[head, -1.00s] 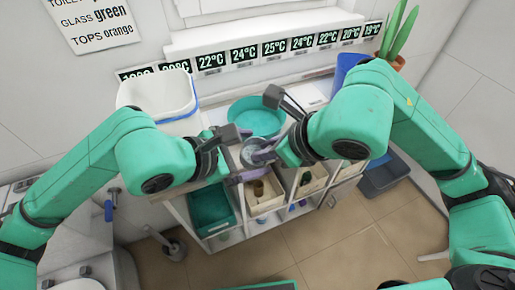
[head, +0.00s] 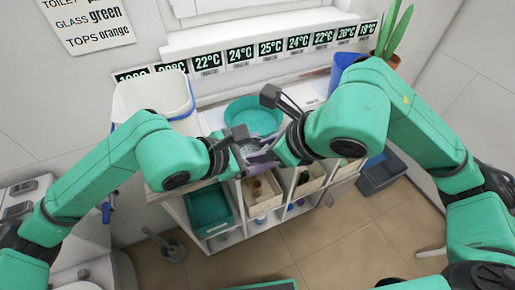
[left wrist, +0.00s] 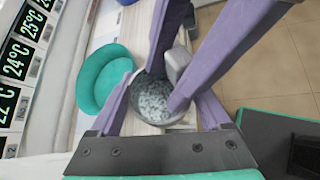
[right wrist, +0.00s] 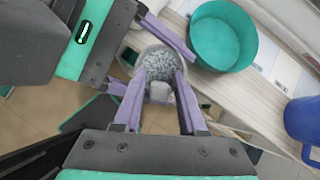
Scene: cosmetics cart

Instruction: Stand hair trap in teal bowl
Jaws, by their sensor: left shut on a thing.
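The hair trap (right wrist: 158,66) is a round grey cup with a speckled inside, and it also shows in the left wrist view (left wrist: 152,97). My left gripper (head: 243,151) is shut on it, in front of the bowl. My right gripper (right wrist: 158,92) is open, its purple fingers spread on either side of the trap; I cannot tell whether they touch it. The teal bowl (head: 253,116) stands on the cart top behind both grippers and looks empty in the right wrist view (right wrist: 222,36). The trap is outside the bowl, partly hidden by fingers in the head view.
A white bin (head: 152,98) stands left of the bowl and a blue container (head: 345,68) right of it. The cart shelf below holds a teal tray (head: 210,211) and cream bins (head: 262,193). Temperature labels line the wall behind.

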